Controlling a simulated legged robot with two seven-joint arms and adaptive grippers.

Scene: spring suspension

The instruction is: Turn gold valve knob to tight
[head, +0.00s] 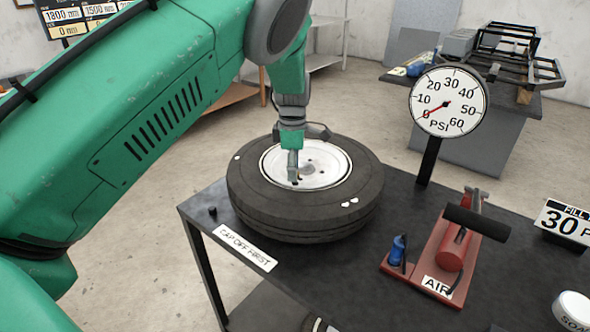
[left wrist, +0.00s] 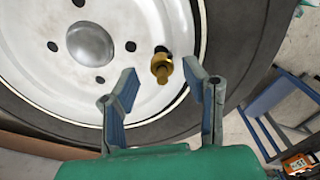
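The gold valve knob (left wrist: 161,68) shows in the left wrist view, standing on the white wheel rim near its edge, with a black opening behind it. The wheel, a black tire (head: 250,205) with a white rim (head: 325,160), lies flat on the dark table. My left gripper (head: 294,178) is over the rim, pointing down. In the left wrist view its two fingers (left wrist: 160,78) are apart, one on each side of the knob, with visible gaps and no clear contact. In the head view the gripper mostly hides the knob. My right gripper is not in view.
A small black cap (head: 212,210) and a "CAP OFF FIRST" label (head: 245,247) are at the table's left edge. A PSI gauge (head: 449,100), needle near 0, stands behind right of the tire. A red air pump (head: 452,248) and a "FILL 30" sign (head: 566,222) are on the right.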

